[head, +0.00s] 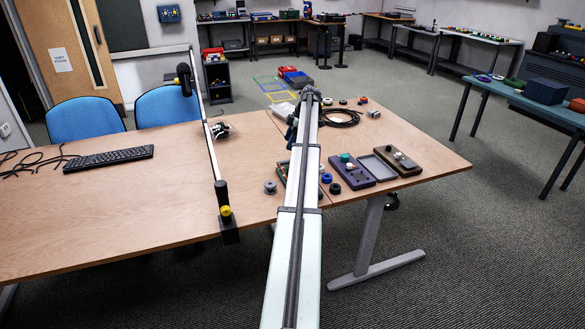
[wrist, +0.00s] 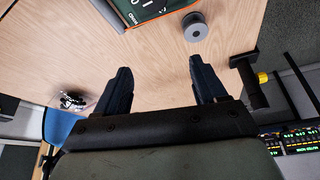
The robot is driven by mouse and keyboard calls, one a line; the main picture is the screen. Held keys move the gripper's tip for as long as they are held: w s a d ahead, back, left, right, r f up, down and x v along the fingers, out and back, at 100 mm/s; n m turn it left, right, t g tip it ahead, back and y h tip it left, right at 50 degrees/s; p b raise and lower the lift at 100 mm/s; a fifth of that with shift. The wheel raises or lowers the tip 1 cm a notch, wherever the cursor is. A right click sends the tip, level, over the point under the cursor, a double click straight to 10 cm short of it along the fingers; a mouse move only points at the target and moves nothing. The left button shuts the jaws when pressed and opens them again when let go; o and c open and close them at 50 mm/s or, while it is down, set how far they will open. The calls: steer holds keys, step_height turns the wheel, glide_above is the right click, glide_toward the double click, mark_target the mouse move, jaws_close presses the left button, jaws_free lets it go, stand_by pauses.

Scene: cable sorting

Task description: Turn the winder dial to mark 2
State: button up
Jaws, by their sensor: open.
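My gripper (wrist: 159,68) is open and empty, its two dark fingers apart over the bare wooden table. A dark green panel with an orange edge and white markings (wrist: 148,8) is cut off by the top edge of the wrist view, beyond the fingertips. In the head view the same panel (head: 283,174) is mostly hidden by my arm. I cannot make out a dial or mark 2 on it. A grey spool-like disc (wrist: 195,27) lies beside the panel, also in the head view (head: 270,187). My gripper touches neither.
A purple box with knobs (head: 350,175), a grey tray (head: 377,168) and a brown box (head: 405,169) lie to the right. A black cable coil (head: 340,118) is farther back. A keyboard (head: 108,158) lies left. A black-based stand (head: 228,227) is near the front edge.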

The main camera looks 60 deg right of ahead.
steer(key=s+d+f, duration=0.1)
steer(key=s+d, duration=0.2)
steer(key=s, duration=0.3)
steer(key=shift+n, duration=0.3)
steer(key=x, duration=1.4)
steer(key=shift+w+r, duration=0.15)
steer(key=c, duration=1.1)
